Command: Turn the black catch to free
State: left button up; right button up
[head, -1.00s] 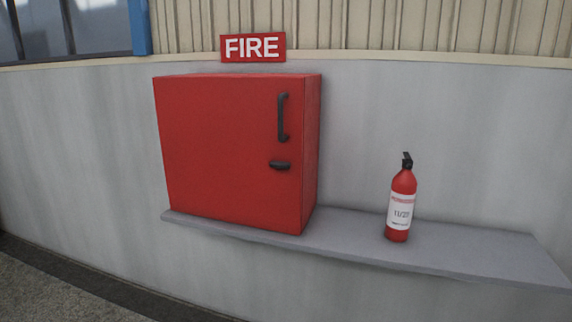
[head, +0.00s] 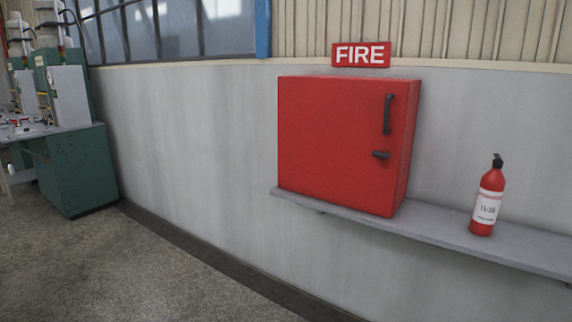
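The black catch (head: 381,155) is a short dark knob on the right part of the door of a red cabinet (head: 328,140). It lies about level, below a dark upright handle (head: 387,114). The cabinet door is shut. The cabinet stands on a grey shelf (head: 340,210) along the wall, under a red FIRE sign (head: 361,54). Neither of my grippers is in the head view, so I cannot see whether they are open or shut.
A red fire extinguisher (head: 487,198) stands on the shelf to the right of the cabinet. A green bench (head: 78,172) with machines on it stands at the far left. The floor (head: 150,260) in front of the wall is clear.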

aim_at(374, 153)
jog(key=z, duration=0.1)
jog(key=k, duration=0.4)
jog(key=u, duration=1.45)
jog(key=i, duration=1.85)
jog(key=z, duration=1.5)
jog(key=i, duration=0.9)
jog(key=z, duration=0.9)
